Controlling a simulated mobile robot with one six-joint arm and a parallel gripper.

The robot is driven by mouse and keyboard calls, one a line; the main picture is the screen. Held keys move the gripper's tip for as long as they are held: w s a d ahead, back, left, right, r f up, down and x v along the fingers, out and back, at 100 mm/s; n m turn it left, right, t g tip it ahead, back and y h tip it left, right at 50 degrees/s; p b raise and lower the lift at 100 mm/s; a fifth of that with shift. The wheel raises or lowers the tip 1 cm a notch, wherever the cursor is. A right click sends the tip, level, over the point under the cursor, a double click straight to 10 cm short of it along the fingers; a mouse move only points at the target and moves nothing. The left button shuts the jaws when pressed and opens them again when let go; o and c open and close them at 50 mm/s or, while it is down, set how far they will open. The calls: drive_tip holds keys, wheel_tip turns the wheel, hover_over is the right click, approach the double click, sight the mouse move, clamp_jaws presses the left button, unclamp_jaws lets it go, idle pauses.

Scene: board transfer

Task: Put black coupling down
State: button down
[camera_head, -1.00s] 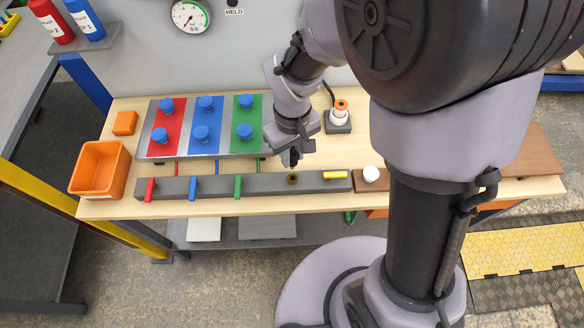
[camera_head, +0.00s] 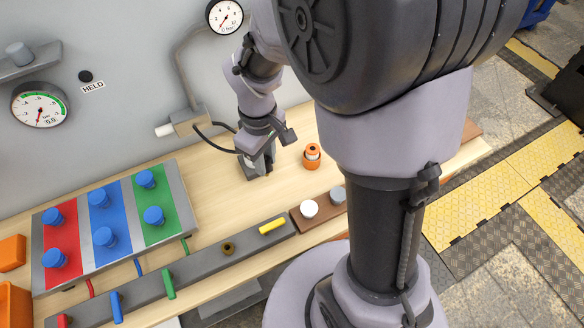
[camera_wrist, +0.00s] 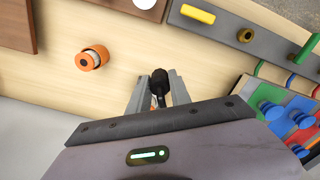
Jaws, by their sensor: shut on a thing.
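A bit of orange and white shows low between the fingers, mostly hidden by the coupling. A black hose (camera_head: 215,146) runs from the wall fitting to this spot. Whether the coupling touches the block or what stands on it cannot be told.
An orange-and-white cylinder (camera_head: 312,157) stands just right of my gripper. A brown board with a white cap (camera_head: 309,208) lies in front. A dark rail (camera_head: 205,263) with coloured handles and a panel of blue knobs (camera_head: 104,237) are left. Bare wood lies between.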

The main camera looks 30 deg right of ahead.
drive_tip(key=f+b, duration=0.2)
drive_tip(key=f, duration=0.3)
drive_tip(key=f+b, duration=0.2)
drive_tip(key=f, duration=0.2)
drive_tip(key=shift+s+f, duration=0.2)
drive_tip(key=shift+f, duration=0.15)
drive_tip(key=shift+f, duration=0.2)
drive_tip(key=c, duration=1.2)
unclamp_jaws()
drive_tip(key=shift+r, duration=0.1)
wheel_tip(320, 180, up, 12)
drive_tip(key=p, duration=0.5)
drive_tip(key=shift+r, duration=0.1)
drive_tip(key=s+a+r+m+t, duration=0.1)
drive_tip(key=s+r+m+t, duration=0.1)
drive_tip(key=s+r+m, duration=0.1)
drive_tip(key=s+a+r+m+t+y, duration=0.1)
drive_tip(key=s+r+m+t, duration=0.1)
drive_tip(key=s+r+m, duration=0.2)
drive_tip(key=s+a+r+m+t+y, duration=0.1)
drive_tip(key=s+a+r+m, duration=0.1)
drive_tip(key=s+r, duration=0.3)
drive_tip(key=shift+s+r+m+t, duration=0.2)
drive_tip(key=shift+r+m, duration=0.15)
drive_tip(key=shift+r, duration=0.25)
drive_tip(key=shift+s+r+m+t, duration=0.2)
drive_tip(key=shift+r+m, duration=0.15)
drive_tip(key=shift+r, duration=0.25)
